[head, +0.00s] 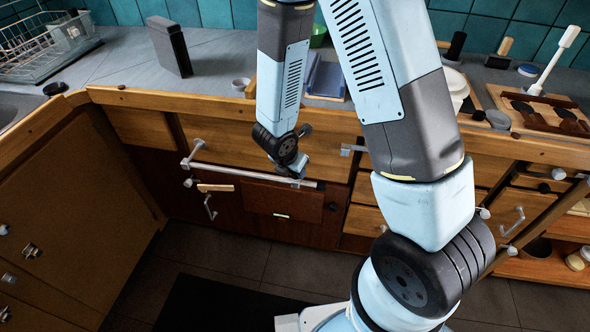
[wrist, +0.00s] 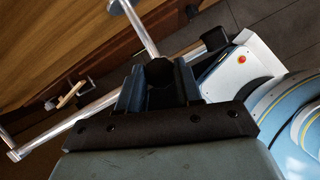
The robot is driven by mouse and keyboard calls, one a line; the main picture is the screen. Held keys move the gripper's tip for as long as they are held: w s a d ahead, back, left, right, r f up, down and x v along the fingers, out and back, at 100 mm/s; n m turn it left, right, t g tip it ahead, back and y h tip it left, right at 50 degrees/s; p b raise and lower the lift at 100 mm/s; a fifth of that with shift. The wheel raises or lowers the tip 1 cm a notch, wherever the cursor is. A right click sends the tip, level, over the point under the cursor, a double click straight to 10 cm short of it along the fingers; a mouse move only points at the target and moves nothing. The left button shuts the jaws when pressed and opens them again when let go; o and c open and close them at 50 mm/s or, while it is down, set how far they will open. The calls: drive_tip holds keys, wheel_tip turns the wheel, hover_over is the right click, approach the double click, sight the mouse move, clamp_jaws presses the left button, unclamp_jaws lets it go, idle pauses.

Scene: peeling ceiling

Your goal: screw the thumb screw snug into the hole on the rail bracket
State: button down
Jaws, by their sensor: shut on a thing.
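A pale metal rail (head: 235,172) runs along the front of the cabinet below the counter; it also crosses the wrist view (wrist: 65,123). In the wrist view a metal post (wrist: 138,27) runs from the wood toward my fingertips; I cannot tell whether it is part of the rail bracket. My gripper (head: 296,172) is at the right part of the rail. In the wrist view my gripper (wrist: 160,85) is shut on a dark round knob, which looks like the thumb screw (wrist: 160,71). The screw's shank and the hole are hidden, so I cannot tell how deep it sits.
A wooden-handled item (head: 215,188) hangs below the rail's left part. Drawers with metal pulls (head: 512,222) stand to the right. The counter (head: 215,75) above holds a dish rack (head: 45,50) and a dark upright block (head: 169,47).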

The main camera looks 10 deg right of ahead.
drive_tip(key=shift+w+a+m+g+h, duration=0.1)
drive_tip(key=shift+m+g+h, duration=0.25)
drive_tip(key=shift+m, duration=0.8)
drive_tip(key=shift+w+a+m+g+h, duration=0.1)
drive_tip(key=shift+m+g+h, duration=0.2)
drive_tip(key=shift+m, duration=0.85)
drive_tip(key=c, duration=0.7)
unclamp_jaws()
drive_tip(key=shift+d, duration=0.1)
drive_tip(key=shift+s, duration=0.1)
drive_tip(key=w+d+v, duration=0.1)
drive_tip(key=v, duration=1.6)
drive_tip(key=shift+r, duration=0.45)
drive_tip(key=shift+s, duration=0.1)
